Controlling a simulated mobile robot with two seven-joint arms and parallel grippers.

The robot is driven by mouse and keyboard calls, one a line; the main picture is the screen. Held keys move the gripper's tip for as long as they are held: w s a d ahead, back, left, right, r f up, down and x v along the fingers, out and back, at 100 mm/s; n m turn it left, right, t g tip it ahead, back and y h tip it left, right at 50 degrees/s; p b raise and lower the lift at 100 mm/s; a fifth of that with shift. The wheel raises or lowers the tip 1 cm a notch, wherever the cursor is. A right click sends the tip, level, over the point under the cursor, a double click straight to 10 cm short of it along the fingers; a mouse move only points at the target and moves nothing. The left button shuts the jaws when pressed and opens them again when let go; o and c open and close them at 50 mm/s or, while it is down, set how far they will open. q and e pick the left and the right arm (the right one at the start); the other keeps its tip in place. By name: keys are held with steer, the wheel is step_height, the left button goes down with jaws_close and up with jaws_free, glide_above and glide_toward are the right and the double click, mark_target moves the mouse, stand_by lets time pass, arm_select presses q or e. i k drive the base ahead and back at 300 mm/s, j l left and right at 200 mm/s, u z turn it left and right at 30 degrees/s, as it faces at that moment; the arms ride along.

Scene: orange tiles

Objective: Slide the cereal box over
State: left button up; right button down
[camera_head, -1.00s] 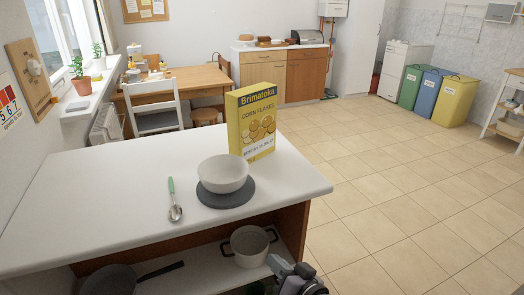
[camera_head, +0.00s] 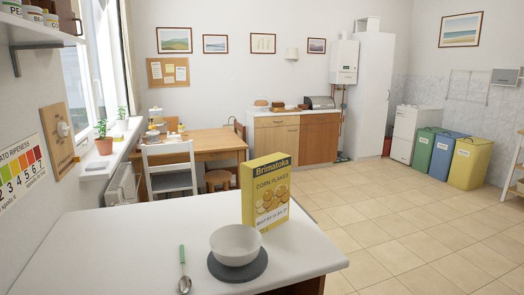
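The yellow cereal box (camera_head: 266,192), marked "Brimatoka Corn Flakes", stands upright near the far right part of the white counter (camera_head: 120,245). It is just behind a white bowl (camera_head: 236,244). Neither of my grippers shows in the head view now.
The bowl sits on a round dark grey mat (camera_head: 240,268). A spoon with a green handle (camera_head: 184,270) lies left of it. The counter's left part is clear. Behind are a wooden table (camera_head: 200,147) with a white chair (camera_head: 168,165), and open tiled floor (camera_head: 400,225) on the right.

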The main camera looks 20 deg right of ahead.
mark_target(265, 181)
steer(key=i+l+z, duration=0.1)
steer(key=i, duration=0.8)
steer(key=z, duration=1.45)
steer(key=k+l, duration=0.05)
